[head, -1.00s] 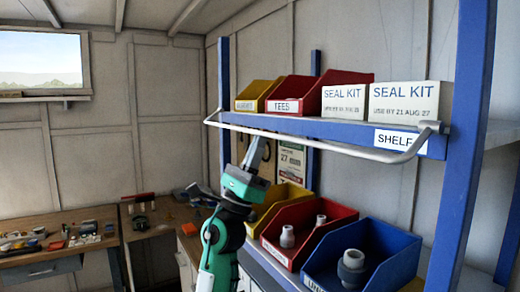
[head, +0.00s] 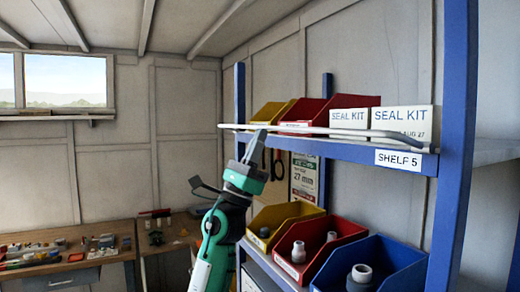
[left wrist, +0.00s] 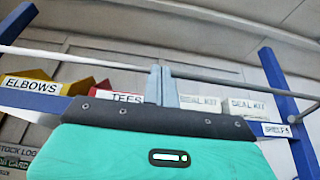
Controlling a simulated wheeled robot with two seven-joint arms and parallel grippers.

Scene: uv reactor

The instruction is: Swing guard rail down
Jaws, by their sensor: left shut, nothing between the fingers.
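The guard rail (head: 300,129) is a pale bar along the front of the blue shelf marked SHELF 5. In the head view it crosses in front of the lower part of the bins and seal kit boxes. In the left wrist view the rail (left wrist: 230,82) runs across the picture. My left gripper (head: 256,136) is green with grey fingers, shut and empty, pointing up near the left part of the rail. In the left wrist view its fingertips (left wrist: 160,72) overlap the rail; I cannot tell whether they touch it. My right gripper is not in view.
Two white SEAL KIT boxes (head: 402,119) and red and yellow bins stand on the shelf (head: 350,150). Yellow, red and blue bins (head: 375,262) with fittings sit below. A blue post (head: 455,150) bounds the right. A workbench with tools (head: 65,257) is at the left.

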